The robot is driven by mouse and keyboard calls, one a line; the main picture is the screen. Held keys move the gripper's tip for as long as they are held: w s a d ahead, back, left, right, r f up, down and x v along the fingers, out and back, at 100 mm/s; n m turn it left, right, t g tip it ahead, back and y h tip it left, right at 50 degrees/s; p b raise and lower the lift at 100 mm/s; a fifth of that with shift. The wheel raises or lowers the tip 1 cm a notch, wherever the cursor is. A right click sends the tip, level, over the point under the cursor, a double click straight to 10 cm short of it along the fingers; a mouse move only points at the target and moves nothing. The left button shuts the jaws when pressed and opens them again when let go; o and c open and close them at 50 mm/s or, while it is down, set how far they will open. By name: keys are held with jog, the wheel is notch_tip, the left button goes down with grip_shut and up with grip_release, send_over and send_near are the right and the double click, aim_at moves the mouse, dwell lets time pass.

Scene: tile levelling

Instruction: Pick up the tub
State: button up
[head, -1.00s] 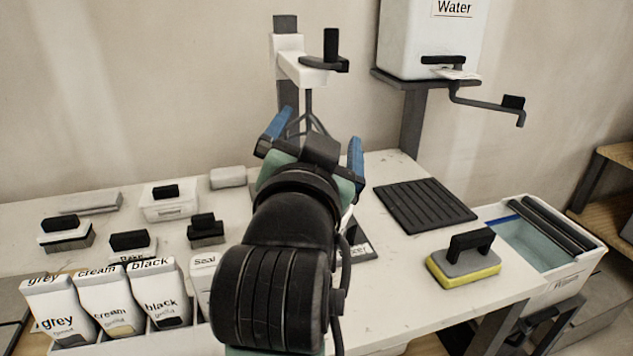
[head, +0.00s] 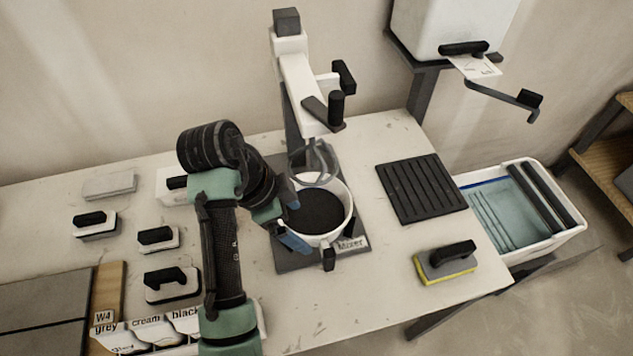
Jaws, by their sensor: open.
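The white tub (head: 341,226) stands on the dark mixer base (head: 290,262) under the mixer head, with dark material inside it. A small black grip sticks out at its front. My gripper (head: 290,223) is open at the tub's left side. One blue finger lies over the left rim and the other is by the front left of the wall. I cannot tell whether either finger touches the tub. My gripper hides part of the tub's left side.
The mixer's white arm (head: 303,90) and whisk (head: 318,160) are over the tub. A black ribbed mat (head: 421,189) and a yellow sponge float (head: 446,263) lie to the right. A wash trough (head: 555,190) is beyond the table's right edge. Several black-handled tools stand at left.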

send_over(325, 248)
jog(key=a, duration=0.3)
notch_tip(325, 248, down, 6)
jog(key=shift+s+d+x, duration=0.15)
jog(key=shift+s+x, duration=0.05)
jog(key=shift+x, duration=1.25)
jog(key=shift+s+d+x, duration=0.1)
jog(key=shift+s+x, duration=0.1)
jog(key=shift+x, duration=1.25)
grip_shut()
jog(key=shift+w+r, duration=0.15)
jog(key=shift+r, duration=0.05)
